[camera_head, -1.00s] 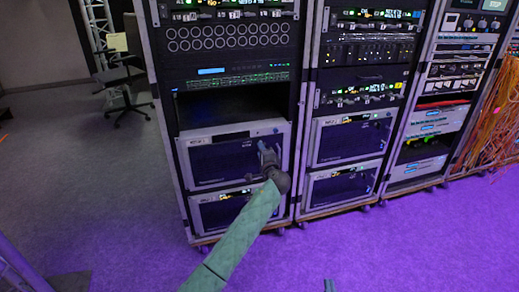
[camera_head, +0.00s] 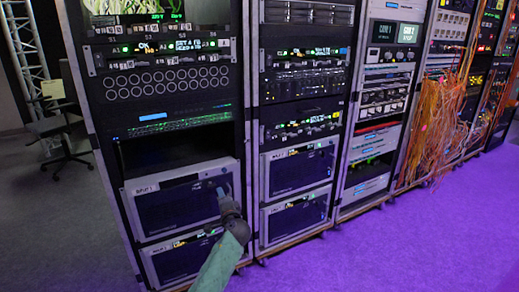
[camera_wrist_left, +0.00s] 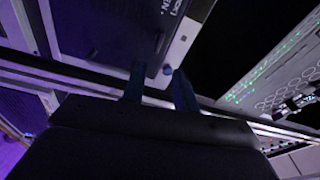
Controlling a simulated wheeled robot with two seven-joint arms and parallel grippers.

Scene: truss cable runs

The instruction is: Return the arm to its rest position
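My left arm (camera_head: 226,262), in a green sleeve, comes up from the bottom of the head view. My left gripper (camera_head: 221,192) is dark and small there, in front of the right edge of the upper monitor unit (camera_head: 184,204) in the nearest rack. In the left wrist view the two fingers (camera_wrist_left: 160,88) stand apart with nothing between them, so the gripper is open and empty. A light-edged dark panel lies beyond the fingertips; I cannot tell whether they touch it. My right gripper is in neither view.
A row of equipment racks, with a second rack (camera_head: 297,128) beside the nearest one, runs back to the right. Orange cables (camera_head: 437,125) hang loose there. An office chair (camera_head: 62,125) stands at the left. Purple-lit floor (camera_head: 400,245) is clear at the lower right.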

